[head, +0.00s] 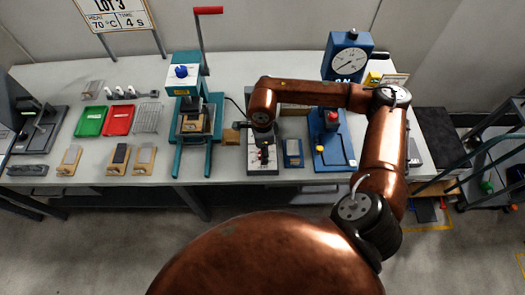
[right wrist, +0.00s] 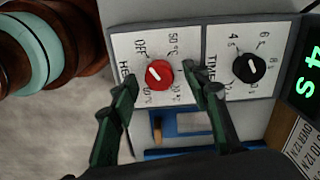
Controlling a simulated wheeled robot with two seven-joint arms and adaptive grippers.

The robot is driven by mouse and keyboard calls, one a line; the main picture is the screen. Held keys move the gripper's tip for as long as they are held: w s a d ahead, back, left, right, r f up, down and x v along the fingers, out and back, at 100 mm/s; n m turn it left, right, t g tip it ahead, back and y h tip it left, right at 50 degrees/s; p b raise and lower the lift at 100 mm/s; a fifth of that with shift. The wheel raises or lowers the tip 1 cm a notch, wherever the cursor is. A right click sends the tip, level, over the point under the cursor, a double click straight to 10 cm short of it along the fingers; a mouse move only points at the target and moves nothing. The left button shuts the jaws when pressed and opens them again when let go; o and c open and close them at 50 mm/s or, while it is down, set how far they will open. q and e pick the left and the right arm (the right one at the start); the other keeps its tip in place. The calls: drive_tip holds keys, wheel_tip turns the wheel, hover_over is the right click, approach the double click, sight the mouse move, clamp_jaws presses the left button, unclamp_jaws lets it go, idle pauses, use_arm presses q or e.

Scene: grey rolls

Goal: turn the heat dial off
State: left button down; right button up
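The red heat dial (right wrist: 158,74) sits on a white panel (right wrist: 126,43) marked OFF, 50 °C and further values. Its white pointer mark slants towards the upper left, roughly towards OFF; its exact setting is unclear. My right gripper (right wrist: 160,76) is open, with one finger on each side of the dial. I see gaps between the fingers and the dial in this view; the depth is hard to judge. In the head view my right gripper (head: 263,155) points down over the control box (head: 262,169), hiding most of it. My left gripper is out of view.
A black time dial (right wrist: 249,68) is close to the right finger, beside a green "4 s" display (right wrist: 311,66). A teal press (head: 190,105) stands left of the box, and a blue gauge stand (head: 347,60) to the right. Green (head: 90,121) and red (head: 118,120) trays lie further left.

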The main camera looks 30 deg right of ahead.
drive_tip(key=shift+r, duration=0.1)
wheel_tip(320, 180, up, 12)
idle(0.6)
idle(0.4)
